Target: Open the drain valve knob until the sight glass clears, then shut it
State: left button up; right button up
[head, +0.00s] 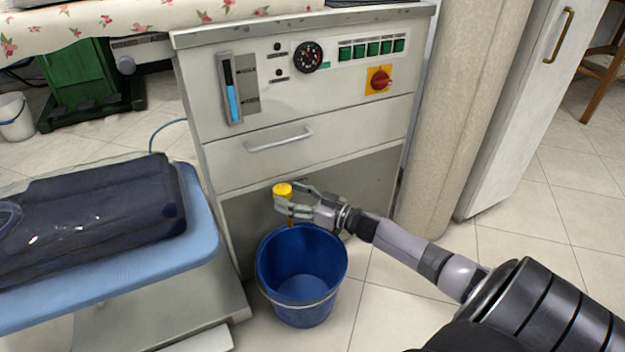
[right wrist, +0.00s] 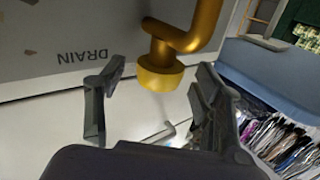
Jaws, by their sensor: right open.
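The yellow drain valve knob (head: 283,190) sits on a brass pipe at the front of the machine's lower recess. In the right wrist view the knob (right wrist: 160,77) hangs from the bent pipe (right wrist: 190,38), near an upside-down DRAIN label (right wrist: 83,56). My right gripper (head: 291,201) is open at the knob. Its fingers (right wrist: 163,72) stand on either side of the knob, with gaps visible on both sides. The sight glass (head: 231,88) on the panel shows blue liquid in its lower part and dark above. My left gripper is not in view.
A blue bucket (head: 302,318) stands on the floor below the valve. A drawer with a handle (head: 279,139) is above the recess. An ironing board (head: 195,212) with dark folded cloth is at left. A beige column (head: 455,120) stands at right. Floor is clear right of the bucket.

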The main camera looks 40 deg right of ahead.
jog(key=v, duration=1)
jog(key=shift+s, duration=0.25)
